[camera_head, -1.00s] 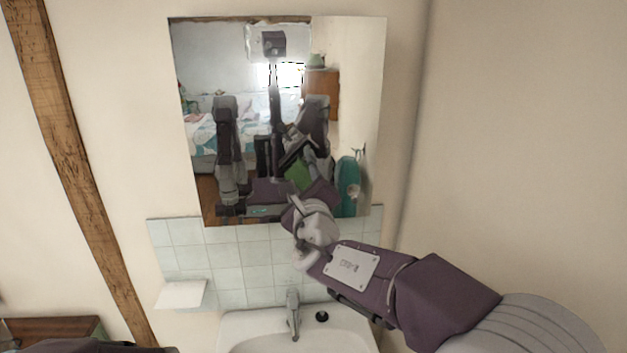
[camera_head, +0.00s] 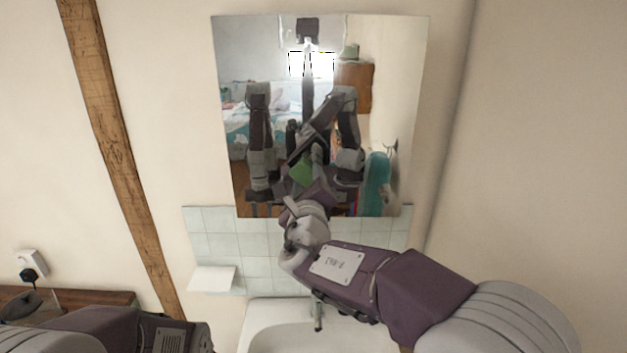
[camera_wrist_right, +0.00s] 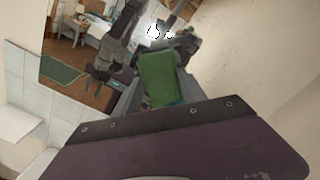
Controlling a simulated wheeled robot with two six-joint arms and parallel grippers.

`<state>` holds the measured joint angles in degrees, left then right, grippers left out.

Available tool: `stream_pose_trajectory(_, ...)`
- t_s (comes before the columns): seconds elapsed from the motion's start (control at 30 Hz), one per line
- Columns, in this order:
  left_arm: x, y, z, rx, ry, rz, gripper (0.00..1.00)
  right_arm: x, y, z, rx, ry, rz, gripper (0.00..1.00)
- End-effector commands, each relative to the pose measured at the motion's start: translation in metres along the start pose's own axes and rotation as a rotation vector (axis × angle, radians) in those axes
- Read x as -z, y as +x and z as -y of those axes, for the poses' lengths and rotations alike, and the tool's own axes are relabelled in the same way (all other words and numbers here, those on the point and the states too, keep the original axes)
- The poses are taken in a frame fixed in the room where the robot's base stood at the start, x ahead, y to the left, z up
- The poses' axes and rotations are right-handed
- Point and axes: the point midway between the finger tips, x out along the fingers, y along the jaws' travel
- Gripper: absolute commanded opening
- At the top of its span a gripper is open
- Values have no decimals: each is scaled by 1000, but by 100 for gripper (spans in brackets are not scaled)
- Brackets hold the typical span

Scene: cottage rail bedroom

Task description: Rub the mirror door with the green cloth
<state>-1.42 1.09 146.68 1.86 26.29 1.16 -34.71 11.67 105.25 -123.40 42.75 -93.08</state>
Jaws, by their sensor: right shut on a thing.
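The mirror door (camera_head: 415,60) hangs on the wall above the tiles in the head view. My right gripper (camera_head: 313,190) reaches up in front of its lower part. In the right wrist view my right gripper (camera_wrist_right: 157,98) is shut on the green cloth (camera_wrist_right: 157,75), which stands up between the grey fingers. A green patch shows in the mirror in the head view; I cannot tell whether it is the cloth or its reflection. Contact between cloth and glass cannot be judged. My left gripper is outside the view; only my left arm shows at the lower left.
A white sink (camera_head: 270,330) with a tap (camera_head: 318,312) stands below the mirror. A small white shelf (camera_head: 212,279) juts from the tiles (camera_head: 255,265) on the left. A wooden post (camera_head: 110,140) runs up the wall. A socket with a black plug (camera_head: 30,268) is at the far left.

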Motion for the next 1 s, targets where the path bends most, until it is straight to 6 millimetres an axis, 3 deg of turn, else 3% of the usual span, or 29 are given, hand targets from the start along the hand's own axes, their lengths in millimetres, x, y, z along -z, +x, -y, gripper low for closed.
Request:
stream_pose_trajectory(0.17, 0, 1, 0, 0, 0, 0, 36, 0, -3, 0, 0, 0, 0, 16)
stream_pose_trajectory(0.63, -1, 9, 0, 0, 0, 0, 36, 0, -57, 0, 0, 0, 1, 16)
stream_pose_trajectory(1.0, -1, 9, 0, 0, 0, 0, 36, 0, -61, 0, 1, 0, 0, 16)
